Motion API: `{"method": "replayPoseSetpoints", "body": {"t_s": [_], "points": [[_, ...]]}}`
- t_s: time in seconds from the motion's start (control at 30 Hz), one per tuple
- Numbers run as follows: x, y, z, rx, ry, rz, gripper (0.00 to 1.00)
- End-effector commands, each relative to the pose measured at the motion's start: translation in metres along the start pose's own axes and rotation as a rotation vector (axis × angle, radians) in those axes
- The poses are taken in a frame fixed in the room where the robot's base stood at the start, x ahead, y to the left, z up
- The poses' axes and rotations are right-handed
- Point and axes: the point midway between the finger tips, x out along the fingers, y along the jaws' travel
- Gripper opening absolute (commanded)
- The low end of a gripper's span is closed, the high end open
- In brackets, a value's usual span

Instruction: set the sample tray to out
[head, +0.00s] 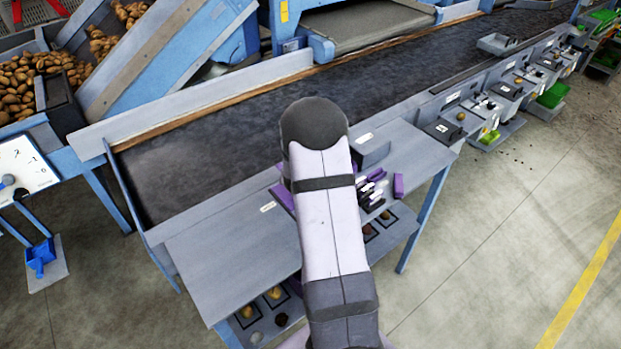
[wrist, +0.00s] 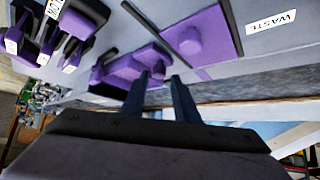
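No part is readably marked as the sample tray, so I cannot tell which one it is. In the wrist view a stepped purple part (wrist: 128,68) lies just beyond my gripper (wrist: 160,78). The two dark fingers stand apart with nothing clearly held between them. The left finger overlaps the purple part in the picture; I cannot tell whether they touch. A purple plate with a raised knob (wrist: 190,41) is beside it, near a label reading WASTE (wrist: 272,36). In the head view my arm hides my gripper and part of the bench.
Purple-and-black handles (wrist: 75,20) with white tags crowd the upper left of the wrist view. In the head view a grey box (head: 370,150) stands on the bench (head: 225,245). A dark belt (head: 215,160) runs behind. A grey open tray (head: 497,43) sits far right.

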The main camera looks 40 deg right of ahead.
Motion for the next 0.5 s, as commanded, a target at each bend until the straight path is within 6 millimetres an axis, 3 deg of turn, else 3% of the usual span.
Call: {"method": "replayPoseSetpoints", "body": {"t_s": [0.3,0.5], "points": [[-0.035,-0.001,0.0,0.001,0.001,-0.002,0.28],[-0.046,0.0,0.0,0.0,-0.002,-0.001,0.28]]}}
